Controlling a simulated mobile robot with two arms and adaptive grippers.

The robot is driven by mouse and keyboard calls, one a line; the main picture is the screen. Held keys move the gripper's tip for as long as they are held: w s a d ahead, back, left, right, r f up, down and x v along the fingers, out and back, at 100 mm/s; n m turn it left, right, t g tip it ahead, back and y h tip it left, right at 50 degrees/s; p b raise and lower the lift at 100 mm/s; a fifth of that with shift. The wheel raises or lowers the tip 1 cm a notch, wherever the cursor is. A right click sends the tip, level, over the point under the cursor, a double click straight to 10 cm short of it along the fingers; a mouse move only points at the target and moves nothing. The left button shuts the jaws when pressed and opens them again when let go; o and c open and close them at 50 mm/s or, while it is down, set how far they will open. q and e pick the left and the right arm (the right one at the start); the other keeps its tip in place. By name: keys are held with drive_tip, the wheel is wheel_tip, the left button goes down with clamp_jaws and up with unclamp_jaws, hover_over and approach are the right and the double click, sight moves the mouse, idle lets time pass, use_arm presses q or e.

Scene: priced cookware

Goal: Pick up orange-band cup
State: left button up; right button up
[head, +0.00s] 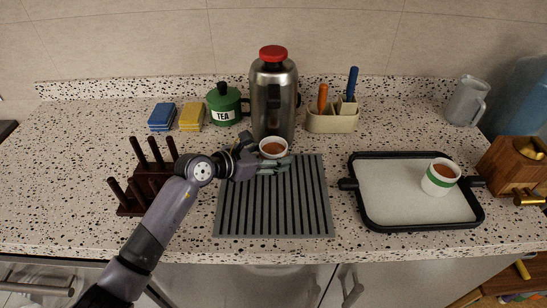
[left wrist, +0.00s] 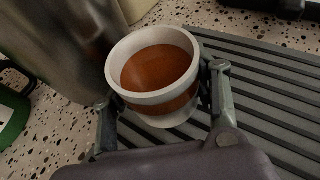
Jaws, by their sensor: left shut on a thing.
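The orange-band cup (head: 273,146) is white with an orange-brown band and a brown inside. It is at the back edge of the grey ribbed mat, in front of the steel flask. My left gripper (head: 272,161) is shut on it. In the left wrist view the cup (left wrist: 158,72) is upright between the two fingers of my left gripper (left wrist: 165,105), one on each side. The fingers partly hide its lower wall. I cannot tell whether its base touches the mat. My right gripper is not in view.
The ribbed mat (head: 272,205) is otherwise bare. A steel flask (head: 273,100) stands close behind the cup, with a green tea pot (head: 223,104) to its left. A dark rack (head: 140,178) is at left. A green-band cup (head: 439,178) stands on the black-rimmed tray (head: 390,222).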

sight(284, 145)
use_arm(q)
drive_tip(key=c, duration=0.5)
drive_tip(key=shift+o, duration=0.2)
drive_tip(key=shift+r, duration=0.2)
drive_tip(key=shift+r+b, duration=0.35)
drive_tip(key=shift+r, duration=1.1)
drive_tip(key=shift+s+r, duration=0.1)
drive_tip(key=shift+s, duration=0.05)
drive_tip(key=shift+s+b, duration=1.45)
drive_tip(key=shift+s, duration=7.3)
